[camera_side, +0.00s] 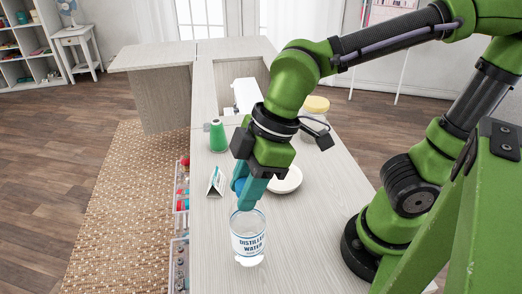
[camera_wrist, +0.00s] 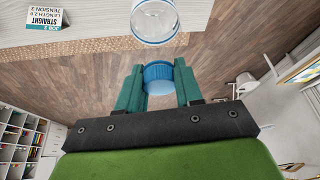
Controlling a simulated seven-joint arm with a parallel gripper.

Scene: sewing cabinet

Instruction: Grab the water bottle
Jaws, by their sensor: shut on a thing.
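The water bottle (camera_side: 248,243), clear with a white label reading "DISTILLED WATER", appears upright at the near end of the cabinet top in the side view. Its clear round end shows at the top of the wrist view (camera_wrist: 155,22). My gripper (camera_side: 246,194) is just above and behind it, pointing down. In the wrist view my gripper (camera_wrist: 159,66) has its two teal fingers against the sides of a round blue cap (camera_wrist: 158,78). Whether the cap is joined to the bottle is unclear; floor shows between them.
A stitch card (camera_wrist: 46,18) stands left of the bottle; it also shows in the side view (camera_side: 215,181). A white dish (camera_side: 288,181), green thread cone (camera_side: 217,136) and yellow-lidded jar (camera_side: 316,105) stand farther back. Small trays (camera_side: 181,205) hang along the cabinet's left edge.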

